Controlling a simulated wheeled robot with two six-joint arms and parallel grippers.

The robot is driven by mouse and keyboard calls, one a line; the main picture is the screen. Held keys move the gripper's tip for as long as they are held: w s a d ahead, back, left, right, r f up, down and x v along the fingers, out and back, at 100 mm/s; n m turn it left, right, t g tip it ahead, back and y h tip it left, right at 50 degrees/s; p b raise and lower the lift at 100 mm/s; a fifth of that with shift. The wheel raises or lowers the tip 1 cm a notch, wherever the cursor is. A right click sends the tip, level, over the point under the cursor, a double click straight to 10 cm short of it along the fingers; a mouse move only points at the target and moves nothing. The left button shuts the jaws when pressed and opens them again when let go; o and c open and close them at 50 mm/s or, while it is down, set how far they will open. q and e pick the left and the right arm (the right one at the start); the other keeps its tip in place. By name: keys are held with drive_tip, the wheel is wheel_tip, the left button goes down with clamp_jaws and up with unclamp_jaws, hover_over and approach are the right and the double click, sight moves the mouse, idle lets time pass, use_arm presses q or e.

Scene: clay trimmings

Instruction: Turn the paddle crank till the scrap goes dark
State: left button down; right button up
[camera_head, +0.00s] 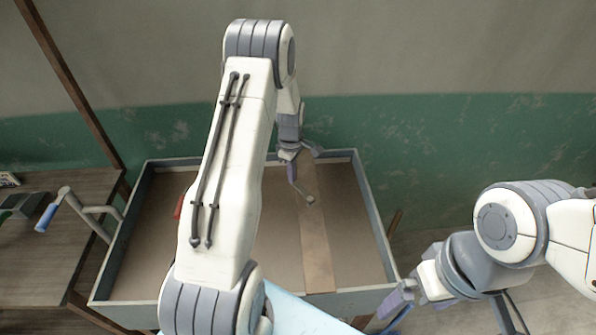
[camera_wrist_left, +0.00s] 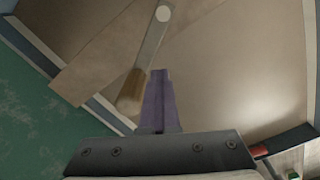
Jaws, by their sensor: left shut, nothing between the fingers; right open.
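The crank (camera_head: 70,203) is a bent grey metal arm with a blue grip (camera_head: 46,217), at the left side of a shallow blue-grey trough (camera_head: 120,240). Flat, pale brown material (camera_head: 355,230), apparently the scrap, covers the trough's bottom; it also shows in the left wrist view (camera_wrist_left: 225,60). My left gripper (camera_head: 291,172) is shut and empty above the far part of the trough, well away from the crank. Its purple finger shows in the left wrist view (camera_wrist_left: 158,100). My right gripper (camera_head: 398,300) is open near the trough's front right corner. My left arm hides part of the trough.
A pale board (camera_head: 316,255) spans the trough. A red object (camera_head: 179,207) is partly hidden behind my left arm. A wooden table (camera_head: 40,260) stands at left.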

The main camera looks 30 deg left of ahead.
use_arm(q)
drive_tip(key=shift+s+a, duration=0.25)
drive_tip(key=shift+s, duration=0.75)
drive_tip(key=shift+s+a, duration=0.2)
drive_tip(key=shift+s, duration=0.75)
unclamp_jaws()
wheel_tip(320, 180, up, 9)
drive_tip(key=p, duration=0.7)
drive_tip(key=shift+f, duration=0.15)
